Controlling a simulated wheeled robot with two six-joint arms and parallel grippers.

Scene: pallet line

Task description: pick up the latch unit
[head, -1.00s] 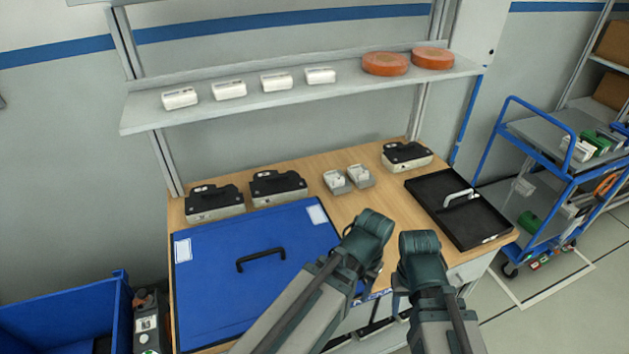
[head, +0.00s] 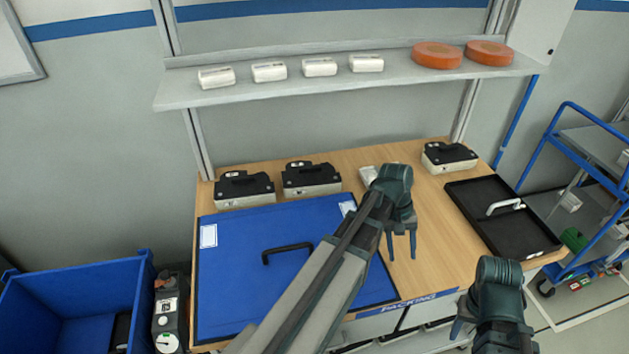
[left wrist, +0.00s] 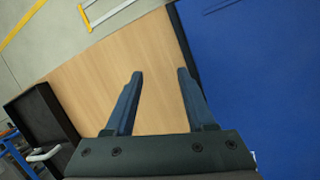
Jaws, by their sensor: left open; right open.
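No part is labelled as the latch unit, so I cannot tell for certain which it is. Small pale units (head: 368,175) stand at the back of the wooden bench, partly hidden behind my left gripper. A white bent handle (head: 505,206) lies in the black tray at the right; it also shows in the left wrist view (left wrist: 45,153). My left gripper (head: 402,248) is open and empty above the bench, fingers pointing down, right of the blue lid; the left wrist view shows bare wood between its fingers (left wrist: 160,76). My right gripper (head: 492,325) is low at the front, apart from the tray.
A blue lid (head: 230,290) with a black handle covers the bench's left. Black-topped beige devices (head: 311,180) stand along the back. The black tray (head: 538,240) is at the right end. A shelf (head: 300,91) with white boxes and orange discs hangs above. A blue bin (head: 60,290) stands left.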

